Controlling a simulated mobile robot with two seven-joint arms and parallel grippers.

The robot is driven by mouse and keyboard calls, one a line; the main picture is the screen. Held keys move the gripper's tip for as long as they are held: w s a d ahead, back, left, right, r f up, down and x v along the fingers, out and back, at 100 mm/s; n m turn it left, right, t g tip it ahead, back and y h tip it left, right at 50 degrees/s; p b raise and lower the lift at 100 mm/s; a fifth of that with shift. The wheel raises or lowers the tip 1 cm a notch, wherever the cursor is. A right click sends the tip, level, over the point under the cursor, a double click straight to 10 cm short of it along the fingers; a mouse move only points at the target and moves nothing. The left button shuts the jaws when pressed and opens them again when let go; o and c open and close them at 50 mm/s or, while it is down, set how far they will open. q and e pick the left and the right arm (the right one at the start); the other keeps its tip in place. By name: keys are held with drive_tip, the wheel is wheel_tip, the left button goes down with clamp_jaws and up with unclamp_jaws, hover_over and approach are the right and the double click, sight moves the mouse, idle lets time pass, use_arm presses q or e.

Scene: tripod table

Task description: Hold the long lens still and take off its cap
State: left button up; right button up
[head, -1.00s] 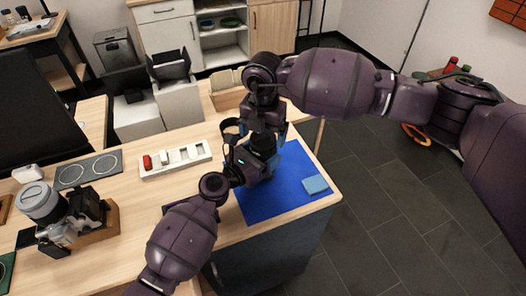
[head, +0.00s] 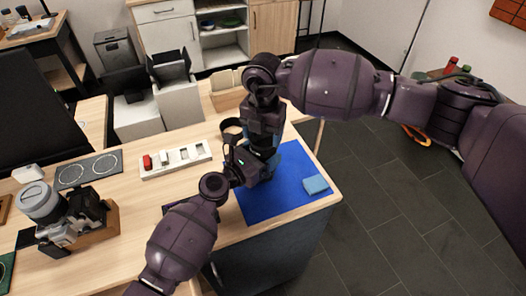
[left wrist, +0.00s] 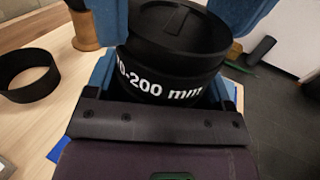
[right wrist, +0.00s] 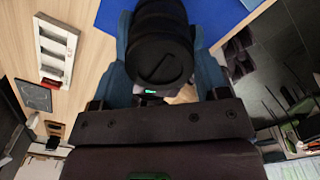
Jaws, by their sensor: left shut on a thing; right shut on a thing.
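The long black lens (left wrist: 165,90), with white "200 mm" lettering, stands between my two grippers above the blue mat. In the head view my grippers hide nearly all of it. Its black cap (left wrist: 180,28) shows a raised bar across its face; the cap also shows in the right wrist view (right wrist: 160,65). My left gripper (head: 266,170) is shut around the lens body from the side, with blue fingers. My right gripper (head: 262,143) comes from above and is shut on the cap, its fingers on either side. The cap appears seated on the lens; no gap is visible.
A blue mat (head: 262,205) bears a light blue cloth (head: 316,186). A black ring (left wrist: 28,75) stands beside the lens. A white tray (head: 176,160) with small items and a camera (head: 75,215) on a wooden block stand to the left. The table's right edge is close.

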drive_tip(key=shift+r, duration=0.8)
drive_tip(key=shift+r, duration=2.3)
use_arm(q)
drive_tip(key=o, duration=1.3)
drive_tip(key=v, duration=1.2)
